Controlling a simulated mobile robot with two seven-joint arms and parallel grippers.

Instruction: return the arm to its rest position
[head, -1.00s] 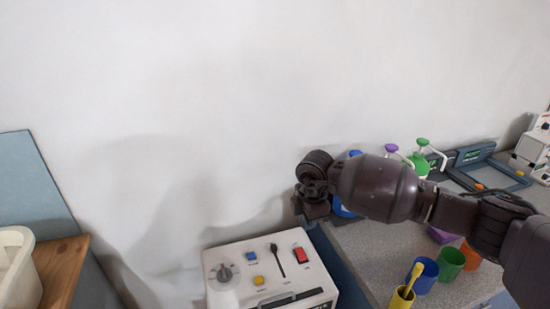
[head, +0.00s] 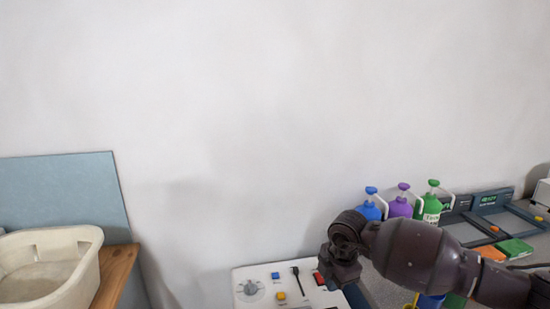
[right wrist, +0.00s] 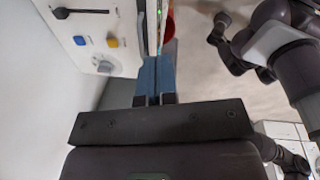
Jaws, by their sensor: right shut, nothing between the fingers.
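My right arm comes in from the lower right of the head view. My right gripper (head: 340,268) hangs at its dark wrist, beside and just above the right edge of the white control panel (head: 246,302). In the right wrist view its blue-grey fingers (right wrist: 155,75) are together, with nothing between them. The panel's face (right wrist: 85,18) shows at the top left there, apart from the fingers. A dark arm, which seems to be my left one, shows at the upper right of that view. Its end is too small to read. My left gripper is not in the head view.
Blue, purple (head: 400,208) and green (head: 433,207) bottles stand behind my right arm. Dark-framed trays (head: 492,199) lie further right. A cream tub (head: 84,262) sits on a wooden surface (head: 118,266) at the left. Bare wall fills the upper middle.

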